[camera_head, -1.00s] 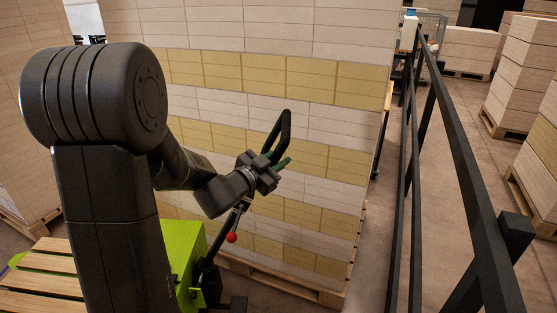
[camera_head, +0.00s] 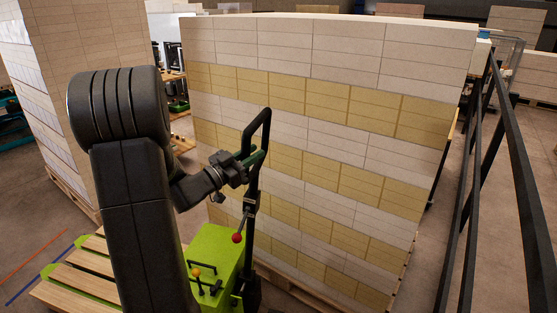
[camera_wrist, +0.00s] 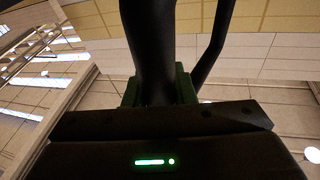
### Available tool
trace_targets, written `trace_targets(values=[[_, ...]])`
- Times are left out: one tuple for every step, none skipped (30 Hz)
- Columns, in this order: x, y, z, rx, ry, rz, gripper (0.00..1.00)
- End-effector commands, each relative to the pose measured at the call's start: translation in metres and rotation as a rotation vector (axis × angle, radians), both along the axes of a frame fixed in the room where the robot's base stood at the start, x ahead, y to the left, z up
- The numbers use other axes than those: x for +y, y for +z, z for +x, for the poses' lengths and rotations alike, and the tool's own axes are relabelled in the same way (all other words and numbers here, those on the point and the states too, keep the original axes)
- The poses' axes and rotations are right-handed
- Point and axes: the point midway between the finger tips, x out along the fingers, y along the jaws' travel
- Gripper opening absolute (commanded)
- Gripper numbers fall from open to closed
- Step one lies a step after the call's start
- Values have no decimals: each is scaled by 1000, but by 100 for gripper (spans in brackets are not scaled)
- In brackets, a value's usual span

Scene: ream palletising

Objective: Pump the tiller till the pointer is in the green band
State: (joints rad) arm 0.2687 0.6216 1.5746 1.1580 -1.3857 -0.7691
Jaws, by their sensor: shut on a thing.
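The tiller (camera_head: 250,225) is a black post with a loop handle (camera_head: 267,122) at its top, standing nearly upright on the lime-green truck body (camera_head: 213,245). My gripper (camera_head: 254,158), with green fingers, is shut on the lower side of the loop. In the wrist view a thick dark bar of the tiller (camera_wrist: 148,50) runs between my green fingers (camera_wrist: 160,88). A red knob (camera_head: 237,238) is on a thin lever beside the post. I cannot make out a pointer or green band in either view.
A tall stack of white and yellow reams (camera_head: 330,120) on a pallet stands close behind the tiller. A black railing (camera_head: 515,150) runs along the right. An orange knob (camera_head: 196,272) and black levers sit on the truck, with wooden slats (camera_head: 75,280) at left. Another stack (camera_head: 60,90) stands behind.

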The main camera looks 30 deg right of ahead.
Motion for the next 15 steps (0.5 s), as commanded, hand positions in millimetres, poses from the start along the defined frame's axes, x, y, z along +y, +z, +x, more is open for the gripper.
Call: trace_targets(values=[[10, 2, 12, 12, 7, -13, 0], [14, 3, 17, 21, 7, -20, 0], [20, 4, 22, 27, 5, -28, 0], [23, 4, 25, 34, 5, -32, 0], [26, 4, 28, 39, 4, -36, 0], [29, 5, 31, 43, 3, -40, 0], [30, 5, 32, 45, 2, -43, 0], [31, 5, 33, 47, 0, -45, 0], [32, 5, 34, 49, 0, -46, 0], [32, 5, 34, 50, 0, -46, 0], [33, 5, 34, 49, 0, -47, 0], [32, 5, 34, 49, -1, -46, 0], [32, 5, 34, 49, -1, -46, 0], [32, 5, 34, 49, -1, -46, 0], [32, 5, 34, 49, -1, -46, 0]])
